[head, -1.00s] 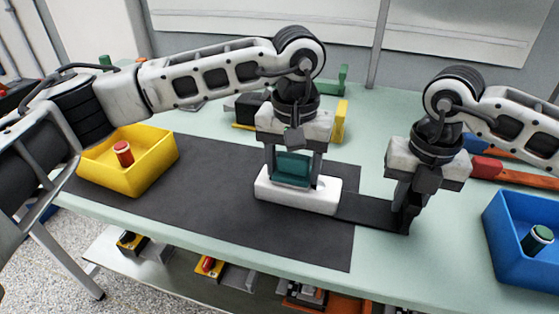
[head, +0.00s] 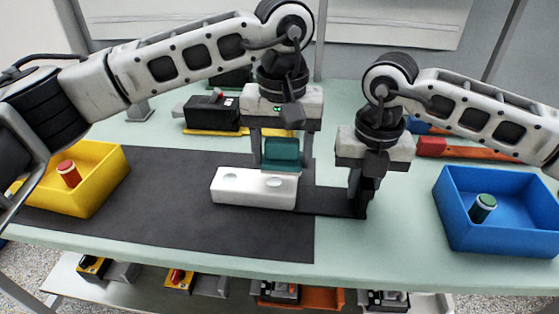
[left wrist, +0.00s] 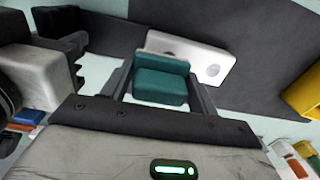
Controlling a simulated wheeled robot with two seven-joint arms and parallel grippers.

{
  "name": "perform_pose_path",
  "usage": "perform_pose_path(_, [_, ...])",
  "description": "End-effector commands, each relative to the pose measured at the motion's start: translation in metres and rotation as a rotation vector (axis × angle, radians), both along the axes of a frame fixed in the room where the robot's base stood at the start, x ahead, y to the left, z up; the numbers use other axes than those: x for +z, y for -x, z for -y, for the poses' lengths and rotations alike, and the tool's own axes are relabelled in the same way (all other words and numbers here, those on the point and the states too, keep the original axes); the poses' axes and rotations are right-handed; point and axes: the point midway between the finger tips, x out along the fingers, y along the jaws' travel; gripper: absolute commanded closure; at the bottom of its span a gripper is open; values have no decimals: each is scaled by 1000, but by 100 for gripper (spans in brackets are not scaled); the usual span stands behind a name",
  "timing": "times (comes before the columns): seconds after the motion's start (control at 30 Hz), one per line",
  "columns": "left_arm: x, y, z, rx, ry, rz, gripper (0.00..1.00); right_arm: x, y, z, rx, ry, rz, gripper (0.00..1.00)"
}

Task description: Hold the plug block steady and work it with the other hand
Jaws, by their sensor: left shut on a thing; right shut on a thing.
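The white plug block (head: 240,190) lies on the dark mat, with two round marks on its top; it also shows in the left wrist view (left wrist: 212,65). A flat dark tab (head: 325,203) runs from its right end. My right gripper (head: 359,205) is shut on that tab's far end. My left gripper (head: 279,160) is shut on a teal piece (head: 282,153), which is seen between its fingers in the left wrist view (left wrist: 160,82). The teal piece is above and behind the block's right half; I cannot tell whether they touch.
A yellow bin (head: 95,190) with a red-topped cylinder (head: 68,173) stands left. A blue bin (head: 470,235) with a green-topped cylinder (head: 482,207) stands right. A black device (head: 211,112) and a red-ended orange tool (head: 450,149) lie behind. The mat's left part (head: 165,205) is clear.

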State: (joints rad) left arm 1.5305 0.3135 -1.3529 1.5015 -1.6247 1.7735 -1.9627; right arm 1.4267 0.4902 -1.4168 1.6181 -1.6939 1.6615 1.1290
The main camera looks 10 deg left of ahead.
Motion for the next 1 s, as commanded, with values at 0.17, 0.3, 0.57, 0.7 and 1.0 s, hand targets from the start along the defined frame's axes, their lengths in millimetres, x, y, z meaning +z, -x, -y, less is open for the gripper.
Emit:
perform_pose_path(0.17, [17,0,0,0,1,2,62,0,0,0,0,-1,1,100])
perform_pose_path(0.3, [30,0,1,0,2,2,62,0,0,0,0,-1,1,100])
perform_pose_path(0.57, [44,0,0,-1,1,1,62,0,0,0,0,0,1,100])
perform_pose_path(0.7, [44,0,0,-1,1,0,62,0,0,0,0,0,1,100])
perform_pose_path(1.0, [44,0,0,-1,1,0,62,0,0,0,0,0,1,100])
